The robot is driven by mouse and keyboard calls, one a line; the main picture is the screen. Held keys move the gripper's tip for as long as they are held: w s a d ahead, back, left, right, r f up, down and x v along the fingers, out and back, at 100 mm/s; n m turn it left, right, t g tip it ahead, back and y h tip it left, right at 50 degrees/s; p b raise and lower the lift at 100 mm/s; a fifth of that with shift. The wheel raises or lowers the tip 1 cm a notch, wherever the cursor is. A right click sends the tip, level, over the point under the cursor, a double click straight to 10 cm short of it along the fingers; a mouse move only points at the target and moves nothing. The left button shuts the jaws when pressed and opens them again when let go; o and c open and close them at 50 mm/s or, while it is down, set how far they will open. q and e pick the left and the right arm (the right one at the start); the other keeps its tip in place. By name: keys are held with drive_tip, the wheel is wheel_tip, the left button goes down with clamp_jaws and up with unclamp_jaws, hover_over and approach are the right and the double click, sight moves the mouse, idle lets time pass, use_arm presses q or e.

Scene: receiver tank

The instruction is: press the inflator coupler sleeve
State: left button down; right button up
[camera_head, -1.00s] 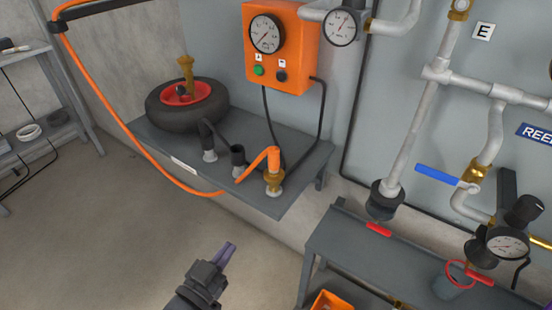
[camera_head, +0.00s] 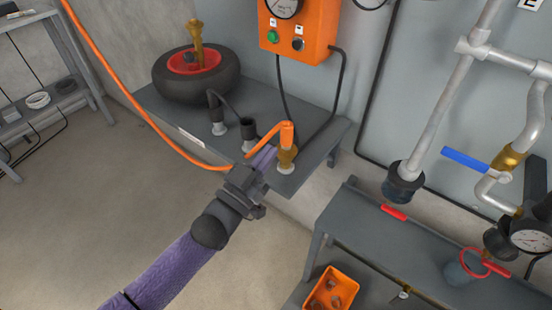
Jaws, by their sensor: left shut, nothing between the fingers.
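The inflator coupler (camera_head: 287,158) is a brass fitting with an orange hose elbow on top. It stands upright near the front right corner of the grey shelf (camera_head: 185,125). My left gripper (camera_head: 268,157) reaches in from the lower left, its purple-grey fingers shut and empty. Its fingertips are right beside the coupler's brass part, at its left; I cannot tell whether they touch. The gripper body hides part of the shelf's front edge. My right gripper is not in view.
A small tyre with a red hub (camera_head: 196,72) lies at the shelf's back left. The orange hose (camera_head: 130,110) hangs along the shelf's left and front. An orange gauge box (camera_head: 300,30) is on the wall. A lower bench (camera_head: 390,240) and pipes stand at right; floor at left is clear.

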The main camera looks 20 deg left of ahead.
sight(285, 143)
use_arm(q)
drive_tip(key=w, duration=0.1)
drive_tip(key=w+d+b, duration=0.1)
drive_tip(key=shift+w, duration=0.4)
drive_tip(key=shift+f+b, duration=0.5)
drive_tip(key=shift+f, duration=0.35)
drive_tip(key=shift+f+b, duration=0.4)
drive_tip(key=shift+f, duration=0.3)
drive_tip(key=shift+s, duration=0.1)
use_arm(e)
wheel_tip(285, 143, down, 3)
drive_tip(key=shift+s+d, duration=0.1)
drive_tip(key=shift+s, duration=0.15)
